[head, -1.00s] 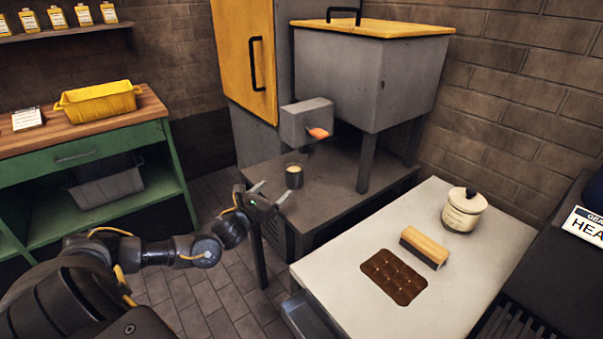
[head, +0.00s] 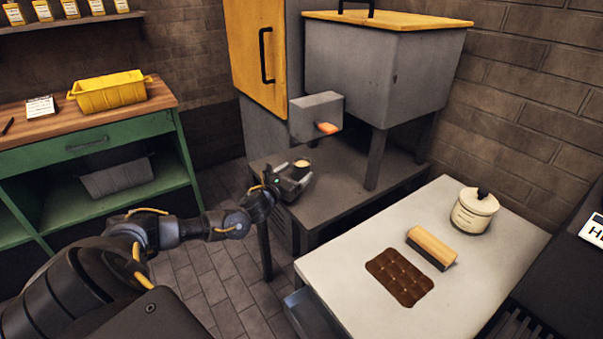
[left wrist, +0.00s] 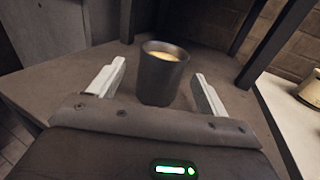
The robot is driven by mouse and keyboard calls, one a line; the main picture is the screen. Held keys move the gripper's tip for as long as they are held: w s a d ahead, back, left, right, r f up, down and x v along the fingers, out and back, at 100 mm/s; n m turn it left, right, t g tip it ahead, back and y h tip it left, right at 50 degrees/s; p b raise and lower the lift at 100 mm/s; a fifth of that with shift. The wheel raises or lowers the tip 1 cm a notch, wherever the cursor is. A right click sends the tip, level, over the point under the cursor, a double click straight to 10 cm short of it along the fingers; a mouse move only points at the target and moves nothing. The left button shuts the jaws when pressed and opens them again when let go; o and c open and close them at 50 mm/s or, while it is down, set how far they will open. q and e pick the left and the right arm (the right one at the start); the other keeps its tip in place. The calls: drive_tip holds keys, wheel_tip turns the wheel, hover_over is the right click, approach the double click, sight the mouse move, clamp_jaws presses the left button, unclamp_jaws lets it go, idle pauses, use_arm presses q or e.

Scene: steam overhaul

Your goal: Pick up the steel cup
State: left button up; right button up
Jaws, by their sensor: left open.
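The steel cup (left wrist: 163,78) is a dark grey cup with pale yellowish contents. It stands upright on the grey metal table, under the small box with an orange tab. In the head view the cup (head: 302,165) is partly hidden by my left gripper (head: 294,174). My left gripper is open, with one pale finger on each side of the cup, as the left wrist view (left wrist: 157,86) shows. Gaps show between the fingers and the cup, and the cup's foot is near the gripper's palm edge. My right gripper is not in view.
The grey box with its orange tab (head: 328,128) hangs just above and behind the cup. A table leg-like post (head: 376,160) stands to the right. A white worktop (head: 335,240) holds a brush, a chocolate-brown slab and a lidded jar (head: 474,212). A green bench (head: 95,145) is at left.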

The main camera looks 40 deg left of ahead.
sight(306, 164)
use_arm(q)
drive_tip(key=w, duration=0.4)
drive_tip(key=shift+a+f, duration=0.1)
drive_tip(key=shift+w, duration=0.25)
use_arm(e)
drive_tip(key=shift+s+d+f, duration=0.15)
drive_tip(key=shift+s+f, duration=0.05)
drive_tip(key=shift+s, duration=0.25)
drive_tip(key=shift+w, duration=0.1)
use_arm(q)
drive_tip(key=c, duration=1.4)
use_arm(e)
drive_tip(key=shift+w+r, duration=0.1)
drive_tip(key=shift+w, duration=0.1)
